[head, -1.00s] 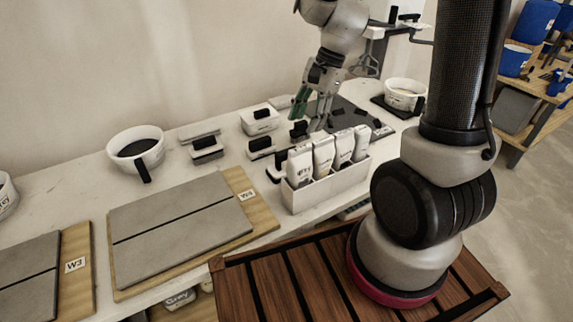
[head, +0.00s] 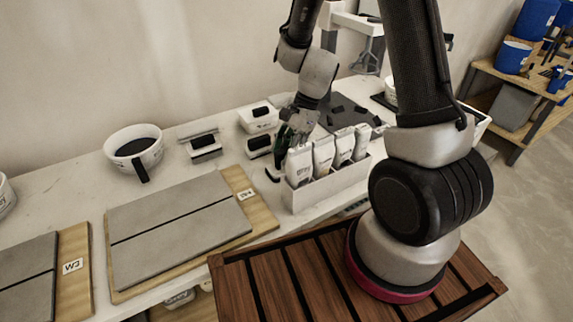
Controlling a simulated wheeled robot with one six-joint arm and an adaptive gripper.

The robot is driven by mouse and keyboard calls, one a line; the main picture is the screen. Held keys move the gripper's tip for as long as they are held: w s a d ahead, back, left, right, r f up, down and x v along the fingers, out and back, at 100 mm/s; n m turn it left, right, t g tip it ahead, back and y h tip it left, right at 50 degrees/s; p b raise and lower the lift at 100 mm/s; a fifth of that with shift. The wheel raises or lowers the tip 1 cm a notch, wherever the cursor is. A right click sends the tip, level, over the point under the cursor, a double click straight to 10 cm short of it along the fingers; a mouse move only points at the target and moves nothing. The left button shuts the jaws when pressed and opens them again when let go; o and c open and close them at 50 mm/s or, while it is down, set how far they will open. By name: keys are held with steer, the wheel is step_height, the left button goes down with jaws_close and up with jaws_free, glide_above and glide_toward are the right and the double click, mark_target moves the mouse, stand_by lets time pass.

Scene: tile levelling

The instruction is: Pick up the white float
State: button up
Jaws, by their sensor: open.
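Several floats or similar blocks with black handles stand on the white bench. A white-bodied one (head: 258,126) is at the back, a white-and-grey one (head: 206,156) is to its left, and another pale one (head: 259,154) is just in front. A further dark-handled piece (head: 274,172) is beside the bag holder and partly hidden. I cannot tell surely which is the white float; the white-bodied one looks whitest. My gripper (head: 288,137) is open and points down, behind the bags and right of the pale floats. Its fingertips are small and partly hidden, and nothing shows between them.
A white holder (head: 330,190) with several white bags stands close in front of my gripper. A white bucket (head: 134,150) is at the left. Tiled boards (head: 180,222) cover the front left. A dark slab (head: 350,112) lies behind the bags.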

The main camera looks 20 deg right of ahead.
steer(key=shift+a+f, duration=0.1)
steer(key=shift+f, duration=0.2)
jaws_close()
steer(key=shift+r, duration=0.1)
